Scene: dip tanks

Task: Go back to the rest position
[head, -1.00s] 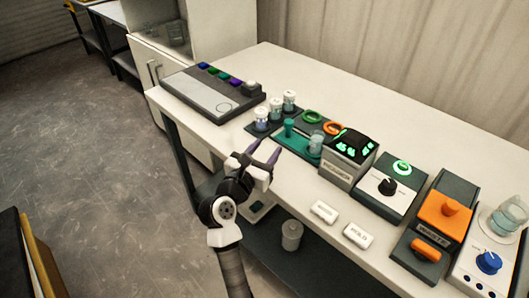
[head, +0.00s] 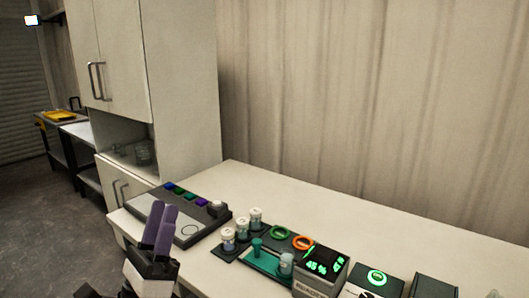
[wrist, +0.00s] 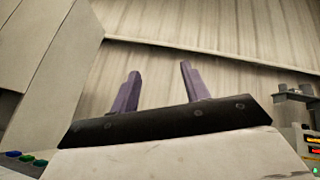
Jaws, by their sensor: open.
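My gripper (head: 160,230) stands at the lower left of the head view with its two purple fingers pointing up. It is in front of the near left part of the white bench (head: 300,190). In the wrist view my gripper (wrist: 159,85) shows its fingers apart with nothing between them. The wall and the cabinet side lie behind it there. The rest of my arm is mostly below the head view's lower edge.
A tall cabinet (head: 185,80) stands at the back left. Floor (head: 40,195) is clear at left.

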